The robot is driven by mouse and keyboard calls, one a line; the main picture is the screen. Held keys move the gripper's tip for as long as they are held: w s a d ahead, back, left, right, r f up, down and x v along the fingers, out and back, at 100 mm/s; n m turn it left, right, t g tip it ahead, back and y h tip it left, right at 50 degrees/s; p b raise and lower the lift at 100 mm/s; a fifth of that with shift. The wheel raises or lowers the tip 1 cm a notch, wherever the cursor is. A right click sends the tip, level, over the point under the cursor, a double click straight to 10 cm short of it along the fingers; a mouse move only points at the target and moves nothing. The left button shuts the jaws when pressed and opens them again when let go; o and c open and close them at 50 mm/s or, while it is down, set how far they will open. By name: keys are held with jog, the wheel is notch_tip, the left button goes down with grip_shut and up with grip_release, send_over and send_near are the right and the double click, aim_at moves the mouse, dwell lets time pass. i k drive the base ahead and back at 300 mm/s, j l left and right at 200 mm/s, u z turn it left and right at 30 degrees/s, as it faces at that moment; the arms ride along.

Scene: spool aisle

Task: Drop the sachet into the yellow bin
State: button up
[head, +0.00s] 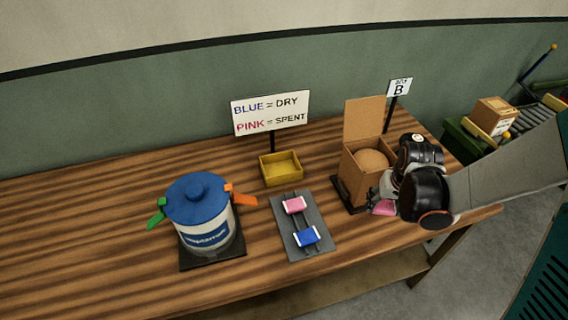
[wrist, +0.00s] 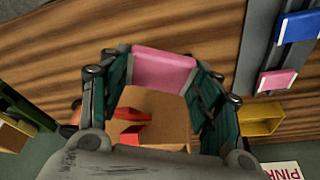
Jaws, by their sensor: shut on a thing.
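My gripper (head: 382,203) is shut on a pink sachet (head: 384,209), in front of the open cardboard box at the right of the table. In the wrist view the held sachet (wrist: 164,68) lies between the two fingers of my gripper (wrist: 162,74). The yellow bin (head: 281,182) stands on the table left of my gripper, below the sign; it looks empty. The bin also shows at the right of the wrist view (wrist: 280,118), apart from the gripper.
A cardboard box (head: 350,199) with its lid up stands beside my gripper. A grey tray (head: 304,237) holds another pink sachet (head: 294,204) and a blue sachet (head: 306,236). A blue-lidded pot (head: 207,233) stands at left. A sign (head: 270,114) rises behind the bin.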

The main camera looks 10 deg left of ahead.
aim_at(285, 170)
jog(key=j+z, duration=0.15)
jog(key=j, duration=0.15)
jog(key=k+j+z, duration=0.2)
jog(key=i+j+u, duration=0.2)
jog(key=i+u, duration=0.2)
jog(key=i+j+u, duration=0.1)
jog(key=i+u, duration=0.3)
